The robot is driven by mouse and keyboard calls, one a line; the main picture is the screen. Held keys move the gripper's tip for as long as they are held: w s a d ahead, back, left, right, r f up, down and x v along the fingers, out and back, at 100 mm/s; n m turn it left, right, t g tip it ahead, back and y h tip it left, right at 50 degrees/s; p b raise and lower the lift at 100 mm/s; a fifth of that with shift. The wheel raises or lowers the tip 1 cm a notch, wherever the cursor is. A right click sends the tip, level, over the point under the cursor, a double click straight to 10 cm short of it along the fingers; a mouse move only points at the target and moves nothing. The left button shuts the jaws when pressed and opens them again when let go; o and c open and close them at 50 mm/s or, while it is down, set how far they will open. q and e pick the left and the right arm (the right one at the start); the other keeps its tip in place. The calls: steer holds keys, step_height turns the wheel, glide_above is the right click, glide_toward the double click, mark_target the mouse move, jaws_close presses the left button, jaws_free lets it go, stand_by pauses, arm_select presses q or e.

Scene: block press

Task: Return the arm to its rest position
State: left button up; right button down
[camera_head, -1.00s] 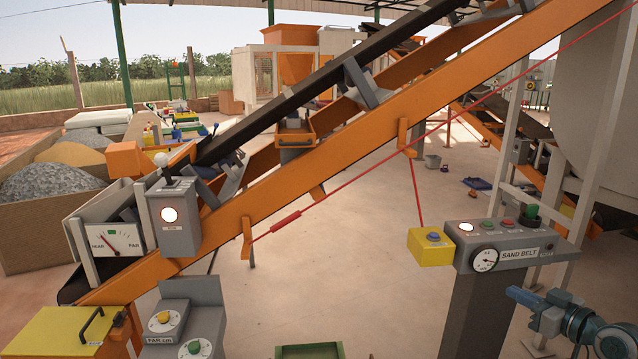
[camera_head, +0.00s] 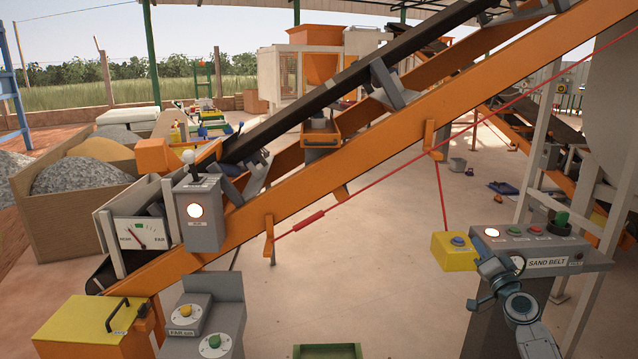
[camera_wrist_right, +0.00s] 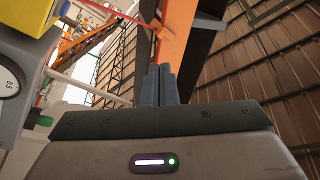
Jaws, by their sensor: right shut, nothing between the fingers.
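My right arm comes in at the lower right in the head view, and its gripper (camera_head: 480,243) is raised in front of the left part of the SAND BELT panel (camera_head: 590,256). My left gripper is not in view.
The orange conveyor (camera_head: 390,150) crosses diagonally behind, with a red pull cord (camera_head: 370,190) along it. A grey control box (camera_head: 200,222) with a lit lamp and a yellow lidded box (camera_head: 90,325) stand at left.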

steer(key=s+d+f+n+g+h, duration=0.1)
steer(key=s+f+n+g+h, duration=0.3)
steer(key=f, duration=0.9)
steer(key=w+f+n+g, duration=0.15)
steer(key=f+n, duration=0.35)
steer(key=f, duration=0.8)
steer(key=s+a+f+g, duration=0.2)
steer(key=s+f+g, duration=0.1)
steer(key=s+f, duration=0.8)
steer(key=s+a+f+g, duration=0.1)
steer(key=s+f+g, duration=0.2)
steer(key=s+f, duration=0.9)
steer(key=s+a+f+g, duration=0.2)
steer(key=s+f, duration=0.6)
steer(key=f, duration=0.1)
steer(key=s+a+f+g, duration=0.2)
steer(key=s+f, duration=0.6)
steer(key=f, duration=0.2)
steer(key=s+a+f+g, duration=0.1)
steer(key=s+f, duration=0.1)
steer(key=s, duration=0.8)
steer(key=s+a+f+g+y, duration=0.1)
steer(key=s+a+f+g, duration=0.1)
steer(key=s, duration=0.8)
steer(key=s+a+f+g, duration=0.1)
steer(key=s+f, duration=0.3)
steer(key=s, duration=0.6)
steer(key=shift+a+m, duration=0.4)
steer(key=shift+a, duration=0.1)
